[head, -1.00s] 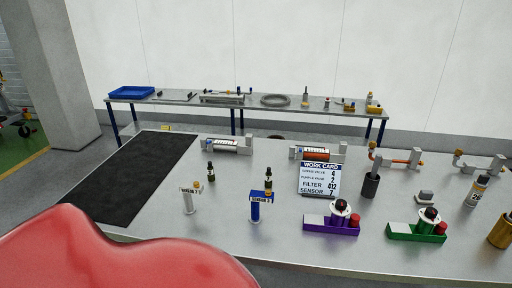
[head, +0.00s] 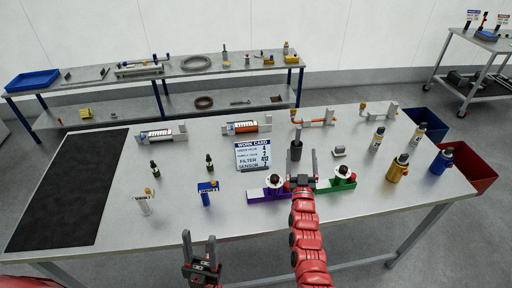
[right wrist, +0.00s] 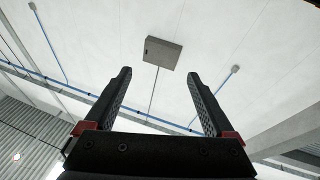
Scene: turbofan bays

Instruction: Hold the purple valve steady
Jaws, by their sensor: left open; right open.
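The purple valve (head: 257,196) sits on the near part of the table, with a white and black knob and a red cap on its purple base. The green valve (head: 333,184) stands to its right. My right gripper (head: 303,172) is open, in the head view between the two valves, and hides part of both. Whether it touches either cannot be told. In the right wrist view, its two fingers (right wrist: 160,105) are apart with nothing between them, against the ceiling. My left gripper (head: 202,254) is open and empty at the table's near edge, left of the purple valve.
A work card (head: 252,156) stands behind the purple valve. A black cylinder (head: 296,150) is behind my right gripper. A dark mat (head: 70,190) lies clear at left.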

